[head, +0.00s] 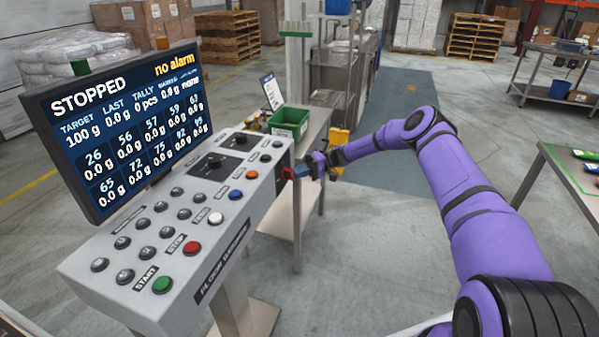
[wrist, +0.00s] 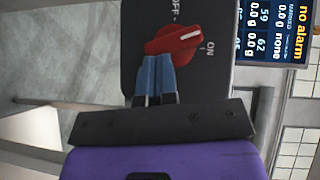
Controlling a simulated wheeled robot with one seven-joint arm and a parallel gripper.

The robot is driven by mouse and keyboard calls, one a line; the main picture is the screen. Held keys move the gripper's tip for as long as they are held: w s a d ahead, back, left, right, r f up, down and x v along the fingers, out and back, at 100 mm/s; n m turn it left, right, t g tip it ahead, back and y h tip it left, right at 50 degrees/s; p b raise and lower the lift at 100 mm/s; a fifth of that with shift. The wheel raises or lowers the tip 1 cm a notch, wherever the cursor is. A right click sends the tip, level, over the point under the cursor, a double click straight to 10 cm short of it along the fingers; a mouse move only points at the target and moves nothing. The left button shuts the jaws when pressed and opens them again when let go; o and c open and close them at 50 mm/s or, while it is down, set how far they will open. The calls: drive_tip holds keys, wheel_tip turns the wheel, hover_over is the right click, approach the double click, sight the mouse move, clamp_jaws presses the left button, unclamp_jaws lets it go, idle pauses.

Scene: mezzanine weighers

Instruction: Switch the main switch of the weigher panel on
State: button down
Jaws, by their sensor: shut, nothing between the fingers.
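The weigher panel (head: 190,222) is a sloped grey console on the left with rows of buttons. Its main switch is a red rotary knob (wrist: 174,44) on a black plate (wrist: 134,50) at the panel's right end; the knob also shows small in the head view (head: 287,173). OFF is printed above the knob and ON to its right in the wrist view. The knob's white mark points right, between the labels and nearer ON. My gripper (wrist: 155,62) is shut and empty, its blue fingertips against or just in front of the knob; contact is unclear. It also shows in the head view (head: 299,172).
A lit screen (head: 125,120) above the panel reads STOPPED and no alarm. A green bin (head: 289,122) stands on a metal table just behind the panel's right end. A yellow bin (head: 339,141) is beyond my gripper. Open floor lies behind my arm.

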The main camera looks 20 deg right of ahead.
drive_tip(key=shift+f+m+y, duration=0.15)
drive_tip(key=shift+m+y, duration=0.15)
drive_tip(key=shift+y, duration=0.1)
drive_tip(key=shift+s+a+f, duration=0.1)
drive_tip(key=shift+f, duration=0.15)
idle(1.9)
idle(1.1)
